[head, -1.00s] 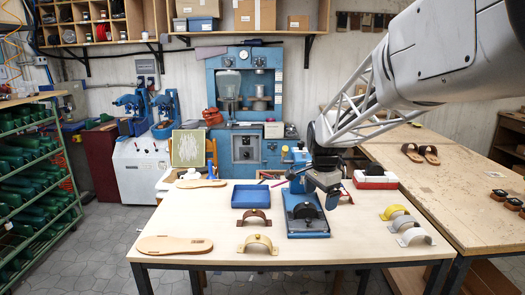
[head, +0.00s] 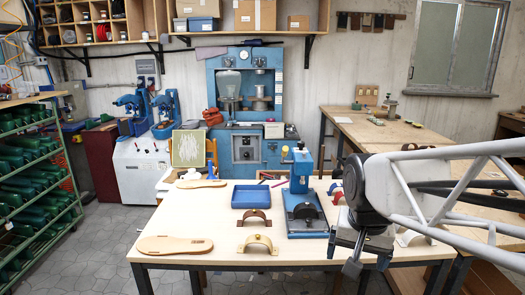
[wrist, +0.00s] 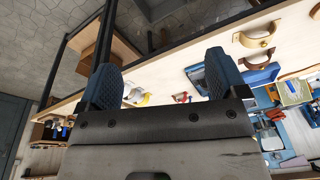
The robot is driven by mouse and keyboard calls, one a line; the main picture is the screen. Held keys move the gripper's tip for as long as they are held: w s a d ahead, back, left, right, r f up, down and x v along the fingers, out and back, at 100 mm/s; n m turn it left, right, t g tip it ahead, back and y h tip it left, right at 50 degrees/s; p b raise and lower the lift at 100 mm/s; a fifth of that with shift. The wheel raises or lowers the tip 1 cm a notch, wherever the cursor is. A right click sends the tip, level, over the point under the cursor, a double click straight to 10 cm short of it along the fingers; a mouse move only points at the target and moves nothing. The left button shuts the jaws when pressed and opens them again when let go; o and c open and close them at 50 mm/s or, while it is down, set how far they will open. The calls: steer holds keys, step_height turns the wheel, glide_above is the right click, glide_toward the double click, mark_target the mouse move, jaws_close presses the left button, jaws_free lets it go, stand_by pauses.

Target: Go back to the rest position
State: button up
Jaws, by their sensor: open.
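My gripper (head: 346,254) hangs at the front right edge of the work table (head: 210,222) in the head view, at the end of my arm coming in from the right. In the wrist view its two dark blue finger pads (wrist: 162,82) stand well apart with nothing between them. The table edge and floor show past them. My arm hides much of the table's right side, including most of the strap pieces there.
A blue press (head: 303,200) stands left of my gripper. A blue tray (head: 251,196), a brown strap (head: 253,217), a tan strap (head: 258,243) and a sandal sole (head: 174,245) lie further left. A second table (head: 390,133) stands behind on the right.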

steer(key=s+f+n, duration=0.3)
steer(key=s, duration=0.7)
steer(key=shift+n, duration=0.3)
